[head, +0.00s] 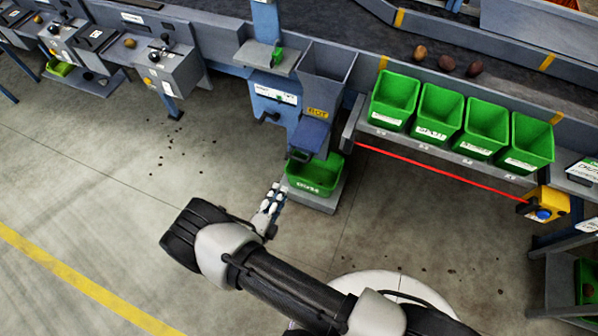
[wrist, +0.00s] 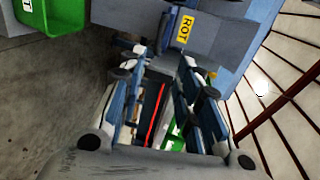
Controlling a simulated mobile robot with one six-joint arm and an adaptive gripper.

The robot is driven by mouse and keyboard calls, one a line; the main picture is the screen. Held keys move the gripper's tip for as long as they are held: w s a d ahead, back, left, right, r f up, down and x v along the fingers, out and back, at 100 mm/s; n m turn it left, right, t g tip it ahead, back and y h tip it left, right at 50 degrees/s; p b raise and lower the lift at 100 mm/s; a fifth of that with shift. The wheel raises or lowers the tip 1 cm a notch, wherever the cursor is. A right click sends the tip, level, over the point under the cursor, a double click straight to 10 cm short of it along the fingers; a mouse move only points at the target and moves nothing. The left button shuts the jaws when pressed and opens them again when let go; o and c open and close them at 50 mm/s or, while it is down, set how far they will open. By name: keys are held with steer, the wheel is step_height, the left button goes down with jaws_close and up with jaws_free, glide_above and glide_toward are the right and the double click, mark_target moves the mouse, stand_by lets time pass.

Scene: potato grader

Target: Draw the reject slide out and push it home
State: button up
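The grey reject chute (head: 326,78) carries a yellow ROT label, which also shows in the wrist view (wrist: 185,30). A blue slide-like piece (head: 309,134) juts from its front, with a dark bar at its lower edge; I cannot tell for sure that this is the reject slide, or how far out it is. My gripper (head: 275,190) is in front of and below it, left of the green bin under the chute. In the wrist view my gripper (wrist: 163,58) has its fingers spread with a gap between them, and nothing is visibly held.
A green bin (head: 316,174) stands on a low grey platform under the chute. A blue box (head: 273,97) with a dark handle is left of the chute. Several green bins (head: 438,112) line a shelf at right, with a red line below. The floor at left is open.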

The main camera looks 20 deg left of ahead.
mark_target(299, 159)
steer(key=b+x, duration=0.3)
steer(key=x, duration=1.5)
steer(key=shift+s+a+f+b, duration=0.1)
steer(key=shift+a+b, duration=0.05)
steer(key=shift+b, duration=0.25)
steer(key=shift+c, duration=0.3)
jaws_close()
